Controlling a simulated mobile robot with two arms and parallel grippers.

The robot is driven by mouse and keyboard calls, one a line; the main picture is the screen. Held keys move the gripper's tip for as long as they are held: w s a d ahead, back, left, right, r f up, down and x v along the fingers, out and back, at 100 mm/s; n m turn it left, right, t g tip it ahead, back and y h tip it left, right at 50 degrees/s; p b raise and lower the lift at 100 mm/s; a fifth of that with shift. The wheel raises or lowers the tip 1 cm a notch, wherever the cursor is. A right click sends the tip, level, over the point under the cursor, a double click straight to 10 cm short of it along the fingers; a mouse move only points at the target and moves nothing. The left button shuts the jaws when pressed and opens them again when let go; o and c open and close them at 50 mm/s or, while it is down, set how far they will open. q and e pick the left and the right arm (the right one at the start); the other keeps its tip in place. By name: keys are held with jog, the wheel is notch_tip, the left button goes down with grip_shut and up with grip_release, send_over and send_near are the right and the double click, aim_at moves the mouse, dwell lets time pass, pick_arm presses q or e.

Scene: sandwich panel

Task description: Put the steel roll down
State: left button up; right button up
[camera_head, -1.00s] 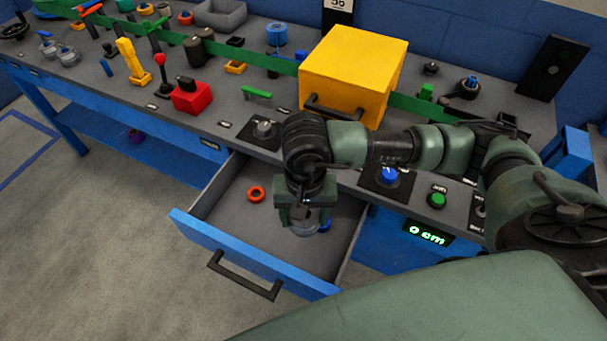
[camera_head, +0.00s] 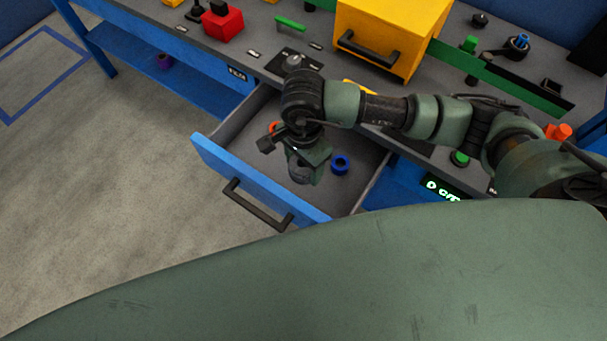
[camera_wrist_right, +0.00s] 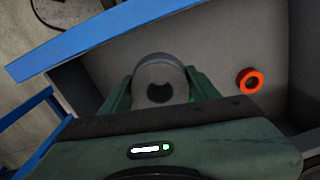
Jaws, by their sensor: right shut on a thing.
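The steel roll (camera_wrist_right: 160,72) is a grey ring with a dark hole, held between the green fingers of my right gripper (camera_wrist_right: 160,92) in the right wrist view. In the head view my right gripper (camera_head: 303,174) points down inside the open drawer (camera_head: 235,125), and the roll (camera_head: 301,176) is mostly covered by it. I cannot tell whether the roll touches the drawer floor. My left gripper is not in view.
An orange ring (camera_wrist_right: 250,81) and a blue ring (camera_head: 340,164) lie in the drawer beside the gripper. The drawer's blue front with a black handle (camera_head: 258,205) is nearest me. A yellow box (camera_head: 392,35) stands on the bench above.

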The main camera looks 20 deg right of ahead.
aim_at(303, 180)
notch_tip(303, 180, down, 6)
jog(key=shift+f, duration=0.65)
jog(key=shift+f, duration=0.1)
jog(key=o, duration=1.7)
jog(key=shift+o, duration=0.2)
